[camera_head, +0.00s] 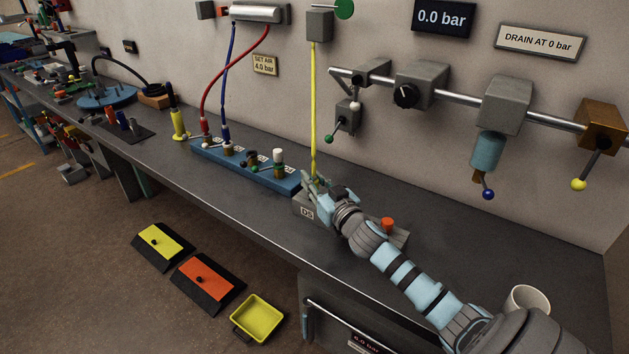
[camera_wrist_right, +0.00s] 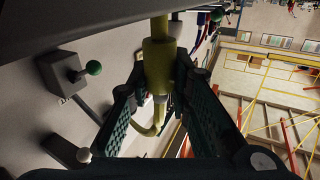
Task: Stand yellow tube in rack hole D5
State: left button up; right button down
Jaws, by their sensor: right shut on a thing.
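The yellow tube (camera_head: 314,110) runs straight down from a grey box (camera_head: 320,25) on the wall to my right gripper (camera_head: 316,181). My right gripper is shut on its lower end, just above the grey rack. In the right wrist view the yellow tube's thick end (camera_wrist_right: 159,65) sits between the fingers of my right gripper (camera_wrist_right: 162,95), and a bent yellow part shows beyond them. The grey rack (camera_head: 306,212) carries a D5 label on its front. My gripper and arm hide most of its top, so I cannot see the hole or whether the tube touches it.
A blue block (camera_head: 225,160) with several fittings stands left of the rack; red (camera_head: 235,70) and blue (camera_head: 226,80) hoses run up from it. An orange knob (camera_head: 387,224) is right of my wrist. A white cup (camera_head: 527,298) stands near the right end. Pipework and valves line the wall.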

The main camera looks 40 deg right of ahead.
jog(key=shift+f+b, duration=0.85)
jog(key=shift+f, duration=0.2)
jog(key=c, duration=1.4)
grip_release()
jog(key=shift+s, duration=0.4)
jog(key=s, duration=0.3)
jog(key=s+a, duration=0.1)
jog(key=s, duration=0.3)
jog(key=s+a, duration=0.1)
jog(key=s, duration=0.3)
jog(key=shift+r, duration=0.1)
